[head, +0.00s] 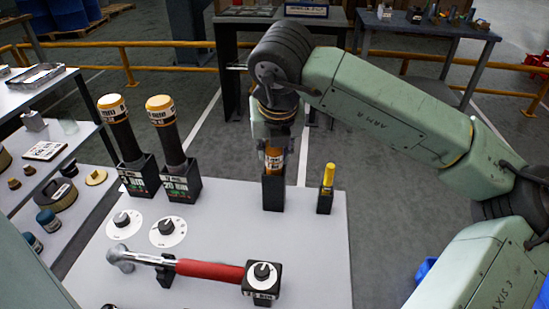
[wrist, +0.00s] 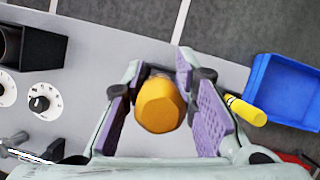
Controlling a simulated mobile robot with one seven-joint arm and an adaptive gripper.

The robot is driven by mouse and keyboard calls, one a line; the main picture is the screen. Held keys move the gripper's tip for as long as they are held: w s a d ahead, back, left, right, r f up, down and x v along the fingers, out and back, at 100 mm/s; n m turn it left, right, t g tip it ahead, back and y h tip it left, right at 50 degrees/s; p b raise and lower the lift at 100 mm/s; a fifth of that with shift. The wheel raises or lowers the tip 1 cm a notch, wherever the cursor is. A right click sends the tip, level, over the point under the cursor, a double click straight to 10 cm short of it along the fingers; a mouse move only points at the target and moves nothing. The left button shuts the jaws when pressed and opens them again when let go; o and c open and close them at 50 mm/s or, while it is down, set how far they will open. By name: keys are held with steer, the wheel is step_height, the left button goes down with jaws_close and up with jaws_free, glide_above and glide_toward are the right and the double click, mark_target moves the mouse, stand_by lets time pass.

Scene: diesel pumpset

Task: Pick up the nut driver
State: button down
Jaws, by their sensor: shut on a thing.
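The nut driver, an orange-handled tool (head: 274,160), stands upright in a black holder (head: 273,193) at the back right of the grey-white table. Its lower part is hidden in the holder. In the wrist view its rounded orange end (wrist: 158,105) lies between my two purple finger pads. My gripper (head: 275,140) points down over the holder and is shut on the handle. The arm hides part of the gripper in the head view.
A small yellow tool (head: 328,176) stands in its own holder just right. Two tall orange-capped black tools (head: 120,130) (head: 170,130) stand to the left. A red-handled wrench (head: 205,269) lies in front. A blue bin (wrist: 285,90) is beyond the table's right edge.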

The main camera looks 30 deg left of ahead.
step_height(320, 180, up, 18)
steer(key=b, duration=0.1)
stand_by(0.8)
steer(key=c, duration=1.8)
jaws_free()
steer(key=shift+c, duration=0.2)
jaws_close()
